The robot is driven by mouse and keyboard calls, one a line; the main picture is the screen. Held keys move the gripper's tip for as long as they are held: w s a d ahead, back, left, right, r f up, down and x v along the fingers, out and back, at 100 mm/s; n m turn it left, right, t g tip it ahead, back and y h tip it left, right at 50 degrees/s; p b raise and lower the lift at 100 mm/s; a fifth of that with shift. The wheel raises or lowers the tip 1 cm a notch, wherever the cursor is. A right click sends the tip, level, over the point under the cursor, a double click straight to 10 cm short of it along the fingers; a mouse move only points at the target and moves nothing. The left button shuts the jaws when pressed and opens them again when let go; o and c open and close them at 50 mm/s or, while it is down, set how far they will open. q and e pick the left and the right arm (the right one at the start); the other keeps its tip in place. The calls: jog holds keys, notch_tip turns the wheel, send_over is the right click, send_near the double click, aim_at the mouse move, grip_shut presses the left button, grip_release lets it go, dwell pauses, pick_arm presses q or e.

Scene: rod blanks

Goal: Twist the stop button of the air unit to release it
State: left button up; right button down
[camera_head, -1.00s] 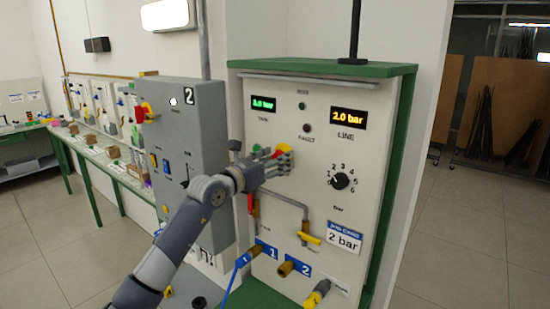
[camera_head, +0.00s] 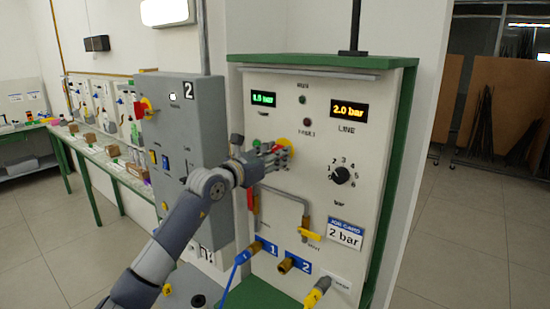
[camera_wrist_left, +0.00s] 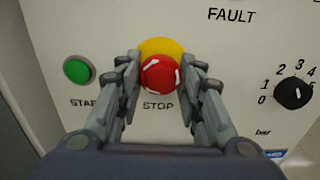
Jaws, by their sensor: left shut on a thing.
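The stop button (camera_wrist_left: 160,74) is a red knob with white marks on a yellow round base (camera_wrist_left: 160,48), above the word STOP in the left wrist view. In the head view the button (camera_head: 283,142) shows partly behind my fingers. My left gripper (camera_head: 277,153) reaches in from the left to the front of the air unit (camera_head: 330,210). Its fingers lie on the left and right sides of the red knob, shut on it. The contact faces are partly hidden. My right gripper is not in view.
A green start button (camera_wrist_left: 78,70) sits left of the stop button. A black dial (camera_head: 341,175) is to the right. Below are a pipe (camera_head: 290,192) with a yellow handle (camera_head: 310,235) and hose ports. A grey cabinet (camera_head: 180,120) stands close on the left.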

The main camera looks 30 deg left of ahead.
pick_arm(q)
jog(key=o, duration=1.1)
jog(key=shift+s, duration=0.1)
jog(key=s, duration=0.8)
jog(key=s+a, duration=0.1)
jog(key=s, duration=0.3)
jog(key=shift+w, duration=0.1)
